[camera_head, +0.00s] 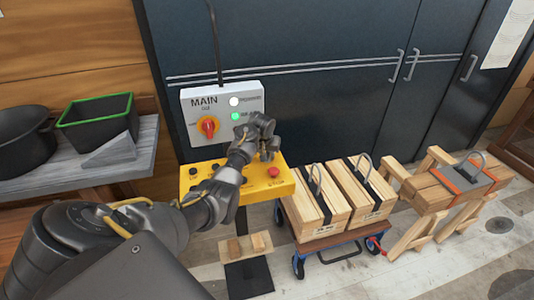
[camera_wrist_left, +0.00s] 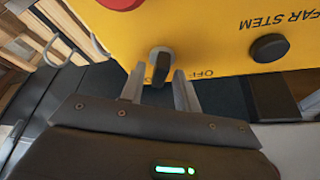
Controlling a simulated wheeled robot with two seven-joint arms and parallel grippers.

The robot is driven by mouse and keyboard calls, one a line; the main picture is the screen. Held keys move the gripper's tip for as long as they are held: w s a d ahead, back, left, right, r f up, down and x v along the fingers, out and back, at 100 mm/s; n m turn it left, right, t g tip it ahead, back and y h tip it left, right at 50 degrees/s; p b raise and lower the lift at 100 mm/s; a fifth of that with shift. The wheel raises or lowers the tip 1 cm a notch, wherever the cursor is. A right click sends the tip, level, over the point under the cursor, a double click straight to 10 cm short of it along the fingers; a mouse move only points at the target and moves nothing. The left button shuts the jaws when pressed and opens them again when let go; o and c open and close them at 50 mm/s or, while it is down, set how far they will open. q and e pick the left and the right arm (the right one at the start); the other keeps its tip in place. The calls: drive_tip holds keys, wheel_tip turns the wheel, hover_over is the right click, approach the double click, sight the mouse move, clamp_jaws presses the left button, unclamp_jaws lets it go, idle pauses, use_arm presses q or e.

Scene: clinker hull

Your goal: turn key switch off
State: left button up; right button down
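The key switch (camera_wrist_left: 160,58) is on the face of the yellow control box in the left wrist view: a grey round collar with a dark key sticking out. The letters "OFF" show beside it. My left gripper (camera_wrist_left: 158,84) is open, with one finger on each side of the dark key. I cannot tell whether either finger touches it. In the head view the yellow control box (camera_head: 259,191) stands below the MAIN panel, and my left gripper (camera_head: 267,154) is over its upper part, hiding the key switch. My right gripper is not in view.
The box also carries a red button (camera_head: 273,171) and black buttons, one labelled "FAR STEM" (camera_wrist_left: 269,47). The white MAIN panel (camera_head: 252,104) has a red knob (camera_head: 208,126) and a lit green lamp. Wooden crates (camera_head: 317,208) on a blue trolley stand to the right.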

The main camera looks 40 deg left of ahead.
use_arm(q)
drive_tip(key=c, duration=0.5)
clamp_jaws()
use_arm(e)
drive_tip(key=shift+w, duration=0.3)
use_arm(q)
drive_tip(key=shift+n, duration=0.4)
drive_tip(key=n+y, duration=0.1)
drive_tip(key=n, duration=0.2)
drive_tip(key=shift+d+g, duration=0.1)
drive_tip(key=shift+g, duration=0.3)
drive_tip(key=n, duration=0.2)
drive_tip(key=n+g+y, duration=0.1)
drive_tip(key=shift+w+d+n, duration=0.1)
drive_tip(key=shift+w+n, duration=0.1)
drive_tip(key=shift+n, duration=0.2)
drive_tip(key=shift+n+g+y, duration=0.3)
drive_tip(key=shift+n+g, duration=0.2)
drive_tip(key=shift+n, duration=0.6)
drive_tip(key=shift+w+n+g+b, duration=0.1)
drive_tip(key=shift+n+g+b, duration=0.4)
drive_tip(key=shift+n, duration=0.6)
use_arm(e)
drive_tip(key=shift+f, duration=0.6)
use_arm(q)
drive_tip(key=o, duration=0.7)
unclamp_jaws()
drive_tip(key=shift+c, duration=0.2)
